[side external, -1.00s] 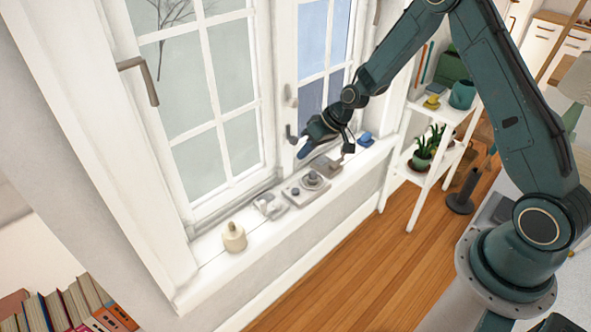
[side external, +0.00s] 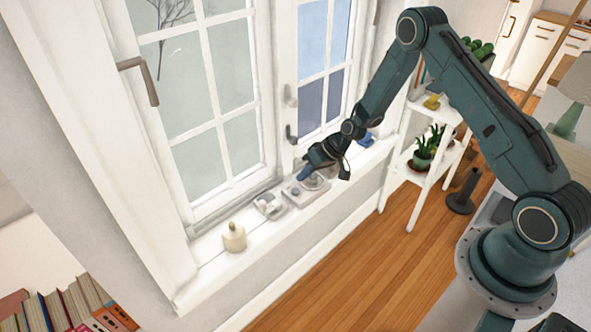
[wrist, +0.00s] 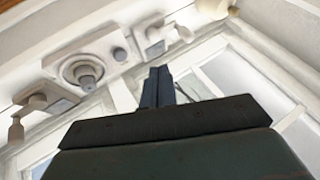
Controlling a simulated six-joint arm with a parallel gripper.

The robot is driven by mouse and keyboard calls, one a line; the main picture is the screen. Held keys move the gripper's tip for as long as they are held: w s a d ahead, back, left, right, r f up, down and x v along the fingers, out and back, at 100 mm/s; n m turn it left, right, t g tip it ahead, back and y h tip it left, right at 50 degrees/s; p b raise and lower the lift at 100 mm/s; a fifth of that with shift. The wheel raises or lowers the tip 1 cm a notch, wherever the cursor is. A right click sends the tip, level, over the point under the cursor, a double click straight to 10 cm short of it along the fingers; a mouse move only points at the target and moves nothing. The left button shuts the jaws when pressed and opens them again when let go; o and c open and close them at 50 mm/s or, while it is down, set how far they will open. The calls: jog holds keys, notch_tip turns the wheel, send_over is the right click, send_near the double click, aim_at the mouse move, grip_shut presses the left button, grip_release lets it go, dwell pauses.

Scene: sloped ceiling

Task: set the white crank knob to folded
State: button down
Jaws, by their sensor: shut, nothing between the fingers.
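My gripper (side external: 303,176) is shut and empty, its bluish fingertips low over the middle of the window sill. In the wrist view its closed fingers (wrist: 160,74) point at the sill fittings. A pale panel (side external: 299,198) with a round dial (wrist: 84,70) and a small grey button is under the fingers in the side view. Another fitting (wrist: 40,98), with a hanging handle, is at the wrist view's left. I cannot tell which part is the white crank knob.
A cream bell-shaped object (side external: 233,237) stands at the sill's near left end. A blue object (side external: 366,139) is at the far end. Window panes and handles (side external: 291,134) rise behind the sill. A white plant shelf (side external: 425,175) stands to the right.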

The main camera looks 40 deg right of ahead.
aim_at(263, 208)
jog(key=shift+f, duration=0.1)
jog(key=x, duration=0.9)
jog(key=shift+w+a+f, duration=0.15)
jog(key=shift+a+f, duration=0.05)
jog(key=shift+f, duration=0.05)
jog(key=a, duration=0.2)
jog(key=shift+w+a, duration=0.3)
jog(key=shift+a, duration=0.1)
jog(key=shift+w+a, duration=0.1)
jog(key=shift+a, duration=0.45)
